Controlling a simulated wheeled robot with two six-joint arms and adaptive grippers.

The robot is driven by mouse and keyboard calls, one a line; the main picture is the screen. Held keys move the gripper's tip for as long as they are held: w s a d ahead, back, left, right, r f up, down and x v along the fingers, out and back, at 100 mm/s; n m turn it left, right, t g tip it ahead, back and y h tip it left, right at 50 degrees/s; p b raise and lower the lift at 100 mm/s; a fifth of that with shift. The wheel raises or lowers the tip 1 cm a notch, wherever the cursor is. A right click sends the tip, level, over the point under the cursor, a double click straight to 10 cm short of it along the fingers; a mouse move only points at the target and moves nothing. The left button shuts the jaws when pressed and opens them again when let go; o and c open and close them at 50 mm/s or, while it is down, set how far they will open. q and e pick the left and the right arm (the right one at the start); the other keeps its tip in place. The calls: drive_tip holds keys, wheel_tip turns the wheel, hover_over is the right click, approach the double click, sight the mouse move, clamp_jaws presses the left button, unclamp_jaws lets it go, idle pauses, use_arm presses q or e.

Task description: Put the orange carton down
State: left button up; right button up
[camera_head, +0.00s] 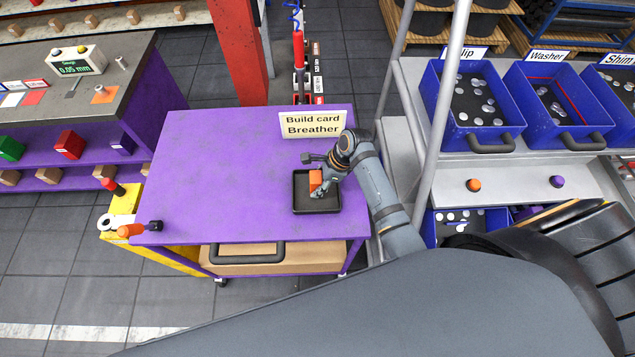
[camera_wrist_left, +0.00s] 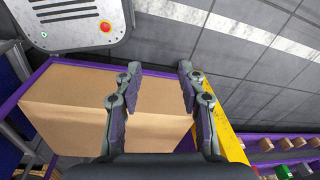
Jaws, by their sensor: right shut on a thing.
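The small orange carton (camera_head: 316,179) is in the head view, at the black tray (camera_head: 301,206) on the purple cart top (camera_head: 215,170). My right gripper (camera_head: 321,187) is shut on the carton and partly hides it. The carton is over the tray's inside; I cannot tell whether it touches the tray floor. My left gripper (camera_wrist_left: 160,88) shows in the left wrist view, its two fingers apart with nothing between them. It does not show in the head view.
A "Build card Breather" sign (camera_head: 313,124) stands at the cart's back right. A cardboard box (camera_head: 250,258) sits on the lower shelf and shows in the left wrist view (camera_wrist_left: 85,105). Blue bins (camera_head: 475,135) stand right. The cart top's left and middle are clear.

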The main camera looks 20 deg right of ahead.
drive_tip(key=shift+f, duration=0.55)
drive_tip(key=o, duration=1.2)
use_arm(q)
drive_tip(key=shift+w+r, duration=0.3)
drive_tip(key=shift+w, duration=0.25)
use_arm(e)
drive_tip(key=shift+d+r, duration=0.1)
use_arm(q)
wheel_tip(320, 180, down, 2)
drive_tip(key=shift+f+b, duration=0.2)
drive_tip(key=shift+b, duration=1.05)
use_arm(e)
drive_tip(key=v, duration=1.2)
